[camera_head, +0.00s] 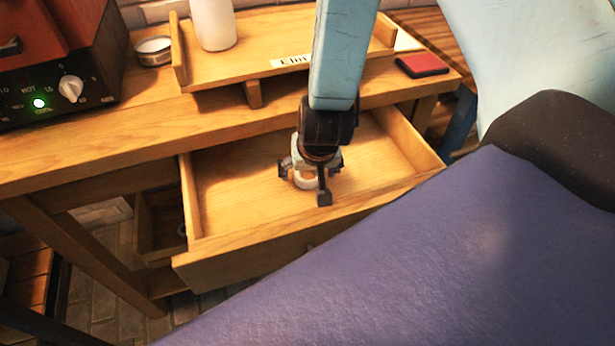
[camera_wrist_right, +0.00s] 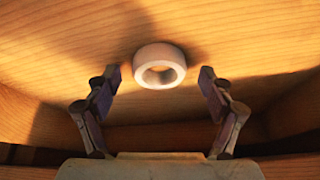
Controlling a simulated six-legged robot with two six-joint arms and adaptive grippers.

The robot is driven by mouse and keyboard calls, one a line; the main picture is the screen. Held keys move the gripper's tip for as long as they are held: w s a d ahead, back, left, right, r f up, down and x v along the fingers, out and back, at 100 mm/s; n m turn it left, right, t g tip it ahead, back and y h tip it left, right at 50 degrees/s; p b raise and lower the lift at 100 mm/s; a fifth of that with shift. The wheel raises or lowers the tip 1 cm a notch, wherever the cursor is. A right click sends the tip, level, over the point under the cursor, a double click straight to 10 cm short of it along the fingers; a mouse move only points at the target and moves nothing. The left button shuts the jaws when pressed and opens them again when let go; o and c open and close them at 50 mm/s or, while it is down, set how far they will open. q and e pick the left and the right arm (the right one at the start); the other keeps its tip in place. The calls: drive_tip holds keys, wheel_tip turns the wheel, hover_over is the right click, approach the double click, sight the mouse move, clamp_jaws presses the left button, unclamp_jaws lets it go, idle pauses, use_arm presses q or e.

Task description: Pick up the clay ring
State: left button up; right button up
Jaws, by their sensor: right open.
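The clay ring (camera_head: 306,181) is a small pale ring lying in the open wooden drawer (camera_head: 235,190). In the right wrist view the whole ring (camera_wrist_right: 160,66) shows, just beyond the fingertips and midway between them. My right gripper (camera_head: 305,178) points down into the drawer over the ring and partly hides it in the head view. In the right wrist view the two fingers of the gripper (camera_wrist_right: 160,80) are spread wide apart with nothing between them. I cannot tell whether they touch the drawer floor. My left gripper is not in view.
Drawer walls stand close around my right gripper, with the front panel (camera_head: 250,248) nearest. On the workbench (camera_head: 110,140) above are a raised wooden shelf with a white bottle (camera_head: 213,25), a small tin (camera_head: 153,51), a red pad (camera_head: 422,64) and a control box (camera_head: 60,80) with a green light.

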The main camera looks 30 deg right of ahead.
drive_tip(key=shift+s+r, duration=0.1)
drive_tip(key=shift+r, duration=0.05)
drive_tip(key=c, duration=1.3)
drive_tip(key=shift+o, duration=0.2)
